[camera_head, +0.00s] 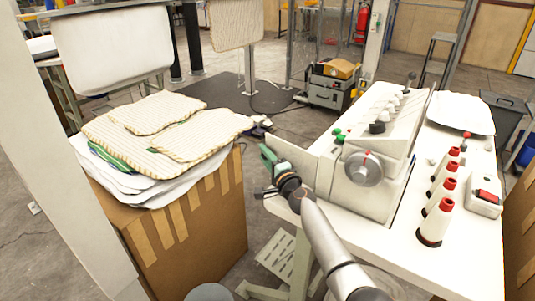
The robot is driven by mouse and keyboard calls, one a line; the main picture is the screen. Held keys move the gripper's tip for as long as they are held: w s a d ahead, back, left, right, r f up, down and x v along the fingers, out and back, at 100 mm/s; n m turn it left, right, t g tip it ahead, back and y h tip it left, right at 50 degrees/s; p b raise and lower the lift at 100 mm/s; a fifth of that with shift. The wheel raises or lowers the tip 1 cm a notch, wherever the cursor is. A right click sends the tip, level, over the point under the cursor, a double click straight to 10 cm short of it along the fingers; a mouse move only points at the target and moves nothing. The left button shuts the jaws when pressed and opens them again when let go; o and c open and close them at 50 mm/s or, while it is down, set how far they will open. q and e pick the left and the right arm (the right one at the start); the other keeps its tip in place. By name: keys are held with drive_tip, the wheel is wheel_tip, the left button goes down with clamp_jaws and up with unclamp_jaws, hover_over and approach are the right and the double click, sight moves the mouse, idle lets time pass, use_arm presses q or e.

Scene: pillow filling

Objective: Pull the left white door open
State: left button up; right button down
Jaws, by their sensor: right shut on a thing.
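The white sewing machine (375,185) stands on a white table in the right half of the view. A white panel that looks like its left door (296,158) juts out to the left from the machine's lower front. My right arm comes up from the bottom right. My right gripper (267,154), with green at its fingers, is at the door's free left edge and is shut on it. The fingertips are small, so the exact contact is hard to see. My left gripper is not in view.
A cardboard box (195,225) piled with striped pillow covers (165,130) stands close to the left of the gripper. Several thread cones (437,221) and a red-switch box (485,197) are on the white table (460,265). A narrow floor gap lies between box and table.

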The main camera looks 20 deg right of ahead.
drive_tip(key=shift+s+a, duration=0.15)
drive_tip(key=shift+a, duration=0.05)
idle(0.4)
drive_tip(key=c, duration=0.6)
unclamp_jaws()
drive_tip(key=shift+c, duration=0.2)
drive_tip(key=s+p, duration=0.1)
drive_tip(key=s, duration=0.2)
drive_tip(key=s+p, duration=0.1)
drive_tip(key=s, duration=0.3)
drive_tip(key=s+d+p, duration=0.1)
drive_tip(key=s, duration=0.3)
drive_tip(key=shift+s+p, duration=0.25)
drive_tip(key=shift+p, duration=0.05)
drive_tip(key=shift+s+d, duration=0.1)
drive_tip(key=shift+s, duration=0.4)
